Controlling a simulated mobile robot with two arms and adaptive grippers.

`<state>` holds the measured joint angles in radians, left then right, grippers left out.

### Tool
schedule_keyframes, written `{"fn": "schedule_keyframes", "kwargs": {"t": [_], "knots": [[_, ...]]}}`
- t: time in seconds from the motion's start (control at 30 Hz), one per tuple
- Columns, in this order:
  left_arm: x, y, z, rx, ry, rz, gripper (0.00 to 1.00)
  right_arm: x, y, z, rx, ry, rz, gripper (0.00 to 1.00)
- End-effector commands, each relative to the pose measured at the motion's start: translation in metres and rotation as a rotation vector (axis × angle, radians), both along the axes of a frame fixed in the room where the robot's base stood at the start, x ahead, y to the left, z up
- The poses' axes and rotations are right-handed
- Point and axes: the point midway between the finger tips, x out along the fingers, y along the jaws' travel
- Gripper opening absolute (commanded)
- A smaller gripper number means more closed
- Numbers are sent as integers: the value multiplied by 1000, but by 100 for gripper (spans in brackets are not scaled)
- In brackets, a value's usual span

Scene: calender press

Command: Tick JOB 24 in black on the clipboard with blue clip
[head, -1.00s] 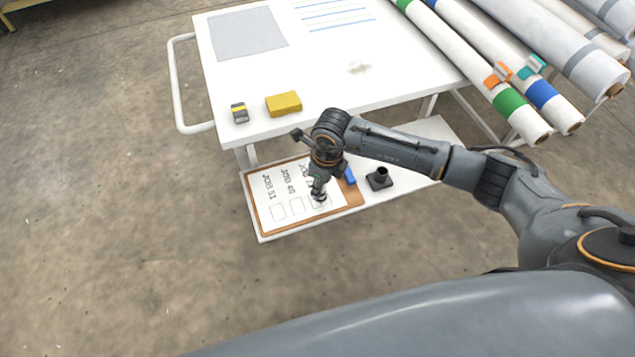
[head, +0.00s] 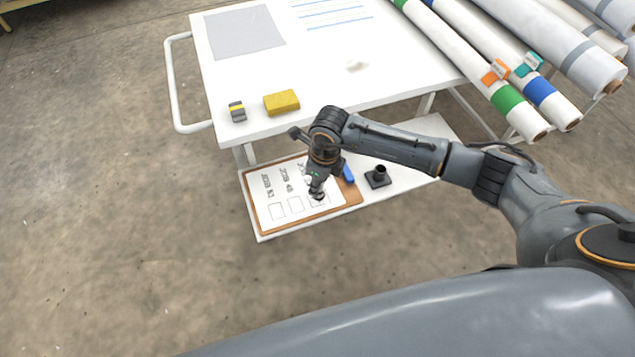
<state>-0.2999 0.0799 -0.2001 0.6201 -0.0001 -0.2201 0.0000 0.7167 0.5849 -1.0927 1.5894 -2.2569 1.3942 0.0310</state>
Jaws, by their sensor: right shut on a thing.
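The clipboard (head: 258,216) lies on the lower shelf of the white cart, with its blue clip (head: 348,173) at its right end. Its white sheet (head: 285,190) has a row of job labels with empty-looking boxes below; the label nearest the clip is partly covered by my arm, and the numbers are too small to read surely. My right gripper (head: 316,192) points down over the box nearest the clip. It is shut on a dark pen, mostly hidden; I cannot tell whether the tip touches the paper. My left gripper is not in view.
A black holder (head: 378,178) stands on the shelf right of the clip. Large rolls (head: 510,100) lie at the right.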

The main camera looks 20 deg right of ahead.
Motion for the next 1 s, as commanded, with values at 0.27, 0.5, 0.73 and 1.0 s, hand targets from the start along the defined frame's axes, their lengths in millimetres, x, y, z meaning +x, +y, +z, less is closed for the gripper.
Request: {"fn": "schedule_keyframes", "kwargs": {"t": [0.27,0.5,0.73,1.0], "knots": [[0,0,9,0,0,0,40,0,0,11,0,0,0,0],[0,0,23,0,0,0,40,0,0,31,-1,-1,0,0],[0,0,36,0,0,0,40,0,0,50,-1,-1,1,0],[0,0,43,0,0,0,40,0,0,61,-1,1,0,0]]}}
